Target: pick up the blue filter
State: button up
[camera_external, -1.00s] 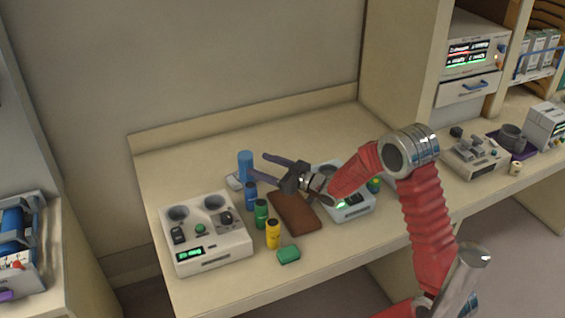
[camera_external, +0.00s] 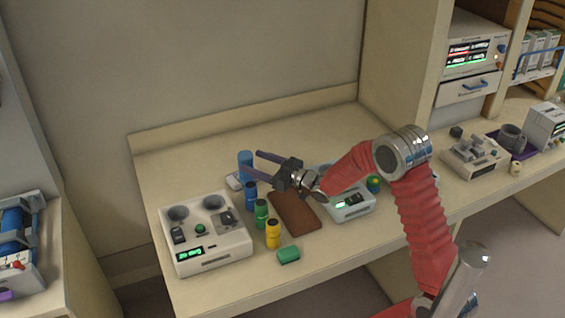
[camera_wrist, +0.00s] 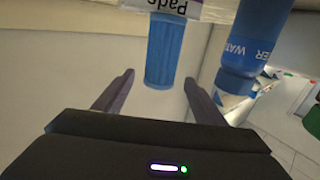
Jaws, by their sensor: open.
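The blue filter (camera_external: 245,163) is an upright blue cylinder near the back of the bench. In the wrist view it is a ribbed blue cylinder (camera_wrist: 168,48), seen beyond the fingertips and roughly between them. My gripper (camera_external: 256,166) is open and empty, with its two dark fingers pointing left at the filter. In the wrist view the fingers (camera_wrist: 160,78) are spread wide. The fingertips look very close to the filter in the outside view; I cannot tell whether they touch it.
A blue water bottle (camera_external: 251,196) stands close in front of the filter; its label shows in the wrist view (camera_wrist: 245,45). A pads packet (camera_wrist: 180,8) is by the filter. Green (camera_external: 261,213) and yellow (camera_external: 273,234) bottles, a brown pad (camera_external: 295,211) and a device (camera_external: 215,252) are nearby.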

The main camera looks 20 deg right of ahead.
jog(key=shift+x, duration=2.35)
jog(key=shift+r, duration=0.1)
jog(key=shift+c, duration=0.2)
jog(key=c, duration=1.3)
jog(key=shift+r, duration=0.1)
notch_tip(320, 180, up, 10)
jog(key=shift+f, duration=0.1)
jog(key=shift+w, duration=0.1)
